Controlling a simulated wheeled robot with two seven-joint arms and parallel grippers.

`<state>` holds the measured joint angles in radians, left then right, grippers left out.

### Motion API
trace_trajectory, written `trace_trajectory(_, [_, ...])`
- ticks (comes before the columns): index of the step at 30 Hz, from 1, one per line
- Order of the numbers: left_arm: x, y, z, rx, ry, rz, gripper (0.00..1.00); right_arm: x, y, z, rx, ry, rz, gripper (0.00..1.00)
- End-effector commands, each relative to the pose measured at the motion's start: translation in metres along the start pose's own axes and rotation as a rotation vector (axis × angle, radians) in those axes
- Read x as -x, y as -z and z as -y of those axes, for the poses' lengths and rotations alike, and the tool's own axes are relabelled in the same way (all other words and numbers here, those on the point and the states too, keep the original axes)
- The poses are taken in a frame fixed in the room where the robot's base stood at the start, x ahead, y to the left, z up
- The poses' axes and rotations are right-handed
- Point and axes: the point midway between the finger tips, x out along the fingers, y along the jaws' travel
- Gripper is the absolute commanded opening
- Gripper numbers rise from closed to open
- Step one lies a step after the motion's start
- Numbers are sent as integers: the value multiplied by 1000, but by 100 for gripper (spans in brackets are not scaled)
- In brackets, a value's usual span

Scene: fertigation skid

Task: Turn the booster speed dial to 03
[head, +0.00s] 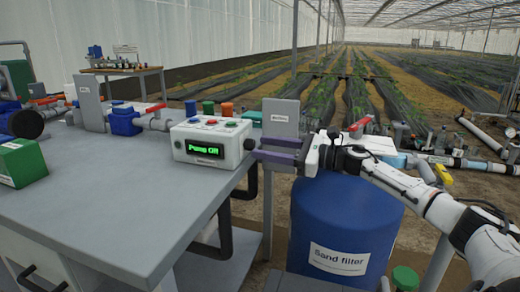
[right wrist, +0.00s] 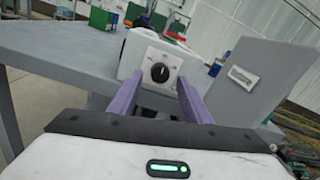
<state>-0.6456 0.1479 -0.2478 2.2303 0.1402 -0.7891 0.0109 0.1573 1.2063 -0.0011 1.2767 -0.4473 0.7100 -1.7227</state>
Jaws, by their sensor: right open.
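A white control box (head: 208,142) stands at the right edge of the grey bench; its green display (head: 204,149) seems to read "Pump Off". A black dial (head: 249,144) sits on the box's right side. In the right wrist view the dial (right wrist: 160,72) faces me on a pale square plate, with a light pointer mark; its setting is too small to read. My right gripper (head: 257,149) is open, its purple fingers pointing at the dial. In the right wrist view the fingertips (right wrist: 160,80) lie either side of the dial; I cannot tell whether they touch it. My left gripper is out of view.
A grey upright plate (head: 281,117) stands close behind my right gripper, and it shows at right in the wrist view (right wrist: 245,78). A blue sand filter tank (head: 342,230) is below my right arm. The grey bench top (head: 105,205) is clear in front of the box.

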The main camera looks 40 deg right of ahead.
Motion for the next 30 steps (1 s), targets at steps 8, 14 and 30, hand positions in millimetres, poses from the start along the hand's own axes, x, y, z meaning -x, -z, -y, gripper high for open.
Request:
trace_trajectory(8, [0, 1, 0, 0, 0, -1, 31, -19, 0, 0, -1, 1, 2, 44])
trace_trajectory(14, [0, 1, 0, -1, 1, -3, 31, -22, 0, 0, -1, 0, -1, 44])
trace_trajectory(30, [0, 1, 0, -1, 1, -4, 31, -22, 0, 0, -2, 0, 0, 3])
